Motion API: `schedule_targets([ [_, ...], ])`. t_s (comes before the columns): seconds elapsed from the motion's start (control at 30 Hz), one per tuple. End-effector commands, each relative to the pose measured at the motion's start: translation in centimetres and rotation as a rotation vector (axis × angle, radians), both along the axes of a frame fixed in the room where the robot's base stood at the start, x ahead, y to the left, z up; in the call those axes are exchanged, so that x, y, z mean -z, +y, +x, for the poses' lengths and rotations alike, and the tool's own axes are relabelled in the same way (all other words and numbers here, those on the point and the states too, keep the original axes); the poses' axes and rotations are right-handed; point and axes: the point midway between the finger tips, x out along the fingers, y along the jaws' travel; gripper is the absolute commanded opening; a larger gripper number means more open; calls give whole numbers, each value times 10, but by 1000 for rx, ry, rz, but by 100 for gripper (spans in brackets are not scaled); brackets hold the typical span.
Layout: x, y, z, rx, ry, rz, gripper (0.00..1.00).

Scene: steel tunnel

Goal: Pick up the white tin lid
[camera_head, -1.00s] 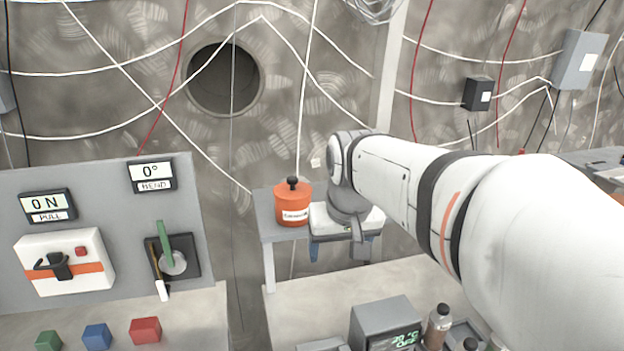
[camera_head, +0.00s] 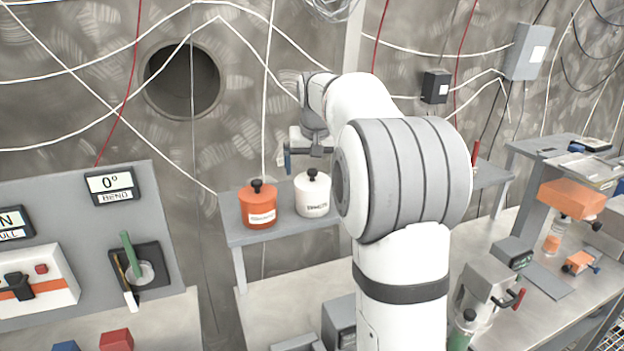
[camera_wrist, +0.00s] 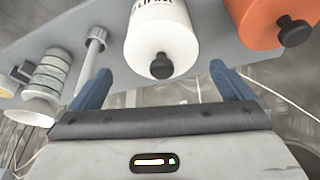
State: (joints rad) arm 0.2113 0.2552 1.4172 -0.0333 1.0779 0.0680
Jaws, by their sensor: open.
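The white tin (camera_head: 313,203) stands upright on a small grey shelf table, its white lid (camera_head: 313,180) with a black knob on top. In the wrist view the lid (camera_wrist: 163,48) and its black knob face me, centred between my fingers. My gripper (camera_head: 303,162) is open and empty, above and behind the tin in the head view. Its two blue fingers show in the wrist view (camera_wrist: 160,68), one to each side of the knob. They appear apart from the lid.
An orange tin (camera_head: 258,205) with a black knob stands close to the left of the white tin, on the same grey table (camera_head: 232,213). In the wrist view a pale bolt-like piece (camera_wrist: 93,45) and a stack of grey rings (camera_wrist: 47,76) lie left of the tin.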

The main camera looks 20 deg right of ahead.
Motion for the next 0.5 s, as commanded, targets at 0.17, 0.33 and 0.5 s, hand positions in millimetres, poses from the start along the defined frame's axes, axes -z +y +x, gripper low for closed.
schedule_targets([
  [0.17, 23, -1, 9, 0, 3, 1, 100],
  [0.33, 31, -2, 12, 0, 0, 0, 100],
  [0.5, 31, -2, 12, 0, -1, 0, 99],
])
